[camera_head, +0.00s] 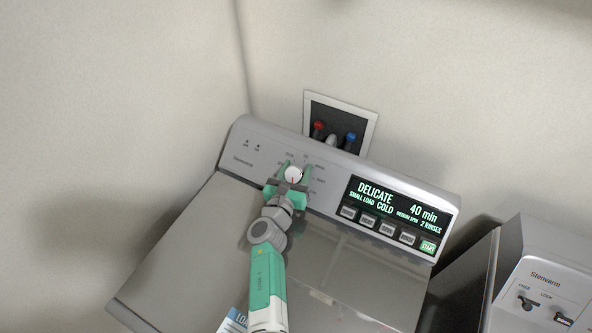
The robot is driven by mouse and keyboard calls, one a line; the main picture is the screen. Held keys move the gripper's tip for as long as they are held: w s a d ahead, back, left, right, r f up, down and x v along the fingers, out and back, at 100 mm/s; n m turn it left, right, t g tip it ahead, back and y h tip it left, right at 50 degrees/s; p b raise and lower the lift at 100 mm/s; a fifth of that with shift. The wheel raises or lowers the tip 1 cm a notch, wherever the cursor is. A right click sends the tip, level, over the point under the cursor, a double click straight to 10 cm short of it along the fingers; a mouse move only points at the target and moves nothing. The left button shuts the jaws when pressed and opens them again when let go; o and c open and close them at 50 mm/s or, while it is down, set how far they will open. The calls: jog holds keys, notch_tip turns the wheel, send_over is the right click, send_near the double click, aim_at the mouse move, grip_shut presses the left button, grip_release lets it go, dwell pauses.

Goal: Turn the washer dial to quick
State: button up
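The washer dial (293,174) is a round, pale knob on the sloped grey control panel, left of the display. Small printed labels ring it, too small to read surely. The display (392,212) reads DELICATE, 40 min, SMALL LOAD, COLD, 2 RINSES. My gripper (295,171) is at the dial, with one green finger on its left and one on its right. I cannot tell whether the fingers touch the knob or stand slightly apart from it. My wrist and arm come up from below and hide part of the panel under the dial.
Several grey buttons and a green START button (428,247) lie below the display. The washer lid (340,275) is closed in front of the panel. A wall box with red and blue valves (350,137) is behind. Another Stenvarm appliance (545,285) stands at right.

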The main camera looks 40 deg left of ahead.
jog(key=shift+m, duration=0.3)
jog(key=m+t+h+b, duration=0.1)
jog(key=m+h+b, duration=0.1)
jog(key=m+h, duration=0.2)
jog(key=shift+f+m, duration=0.15)
jog(key=shift+m, duration=0.15)
jog(key=shift+d+m+h+b, duration=0.2)
jog(key=shift+m+h+b, duration=0.65)
jog(key=shift+m+h, duration=0.4)
jog(key=shift+d+m+h+b, duration=0.15)
jog(key=shift+m+h+b, duration=0.65)
jog(key=shift+m+h, duration=0.45)
jog(key=shift+m, duration=0.4)
jog(key=o, duration=1)
jog(key=shift+c, duration=0.2)
